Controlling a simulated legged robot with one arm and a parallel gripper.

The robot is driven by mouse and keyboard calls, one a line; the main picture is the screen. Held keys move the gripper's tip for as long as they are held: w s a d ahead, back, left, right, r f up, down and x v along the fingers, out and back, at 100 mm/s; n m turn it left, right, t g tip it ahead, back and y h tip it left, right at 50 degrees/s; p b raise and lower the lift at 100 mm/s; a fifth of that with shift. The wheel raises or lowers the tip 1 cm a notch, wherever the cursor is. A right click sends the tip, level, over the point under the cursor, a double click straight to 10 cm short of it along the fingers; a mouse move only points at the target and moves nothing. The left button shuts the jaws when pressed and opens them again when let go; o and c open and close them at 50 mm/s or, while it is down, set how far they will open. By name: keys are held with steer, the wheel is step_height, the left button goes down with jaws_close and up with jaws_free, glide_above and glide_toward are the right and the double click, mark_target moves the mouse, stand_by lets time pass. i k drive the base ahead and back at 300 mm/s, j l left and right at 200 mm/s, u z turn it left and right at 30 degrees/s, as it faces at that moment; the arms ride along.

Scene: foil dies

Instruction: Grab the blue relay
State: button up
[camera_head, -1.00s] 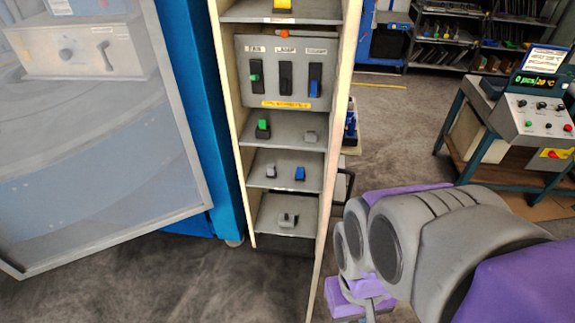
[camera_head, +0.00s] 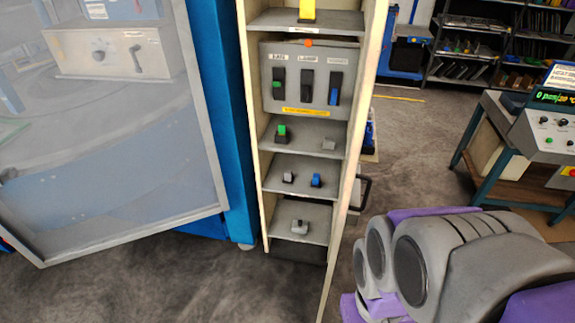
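A small blue relay (camera_head: 316,180) sits on a middle shelf (camera_head: 268,180) of the narrow open cabinet, to the right of a small grey piece (camera_head: 288,177). Another blue piece (camera_head: 334,95) is in the right slot of the grey panel (camera_head: 268,100) higher up, under a label too small to read surely. My arm shows at the lower right, to the right of the cabinet and apart from it. My gripper's fingers are not in view.
The cabinet's right edge (camera_head: 350,200) lies between my arm and the shelves. A control console (camera_head: 560,125) is at right. Floor in front is clear.

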mark_target(315, 182)
steer(key=i+j+z, duration=0.1)
steer(key=j, duration=0.25)
steer(key=i+j+z, duration=0.25)
steer(key=j, duration=0.45)
steer(key=i+j+z, duration=0.1)
steer(key=j, duration=0.25)
steer(key=i+j+z, duration=0.15)
steer(key=j, duration=0.2)
